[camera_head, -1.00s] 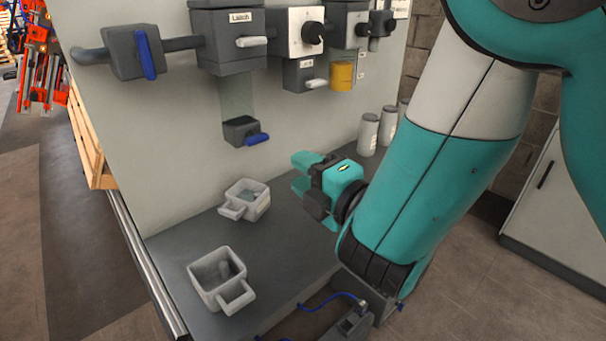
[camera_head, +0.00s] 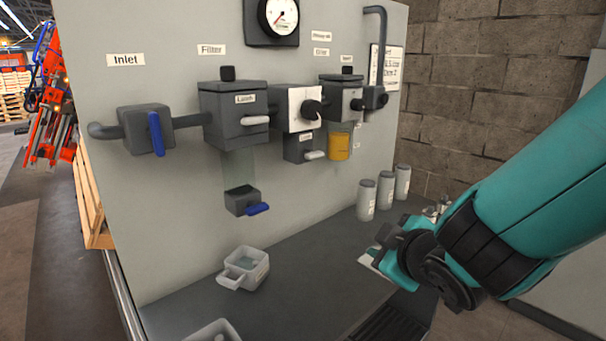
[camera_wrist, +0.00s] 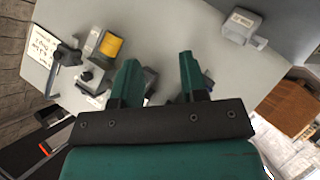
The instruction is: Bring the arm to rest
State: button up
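My gripper (camera_head: 374,254) is over the right part of the dark bench, in front of the grey panel and apart from the fittings on it. In the wrist view its two teal fingers (camera_wrist: 160,78) stand apart with nothing between them. My teal arm reaches in from the right edge of the head view.
The panel carries an inlet valve with a blue handle (camera_head: 156,134), a filter housing (camera_head: 236,115) and a yellow cup (camera_head: 339,147). A grey container (camera_head: 244,268) and another (camera_head: 212,332) stand on the bench (camera_head: 310,285). Several canisters (camera_head: 366,200) stand at the back right.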

jog(key=s+r+m+g+y+p, duration=0.1)
jog(key=s+r+m+g, duration=0.1)
jog(key=s+g, duration=0.4)
jog(key=s+r+m+g+p, duration=0.1)
jog(key=s+r+g, duration=0.3)
jog(key=s, duration=1.2)
jog(key=shift+d+m+g+y, duration=0.4)
jog(key=shift+m+g, duration=0.5)
jog(key=shift+g, duration=0.2)
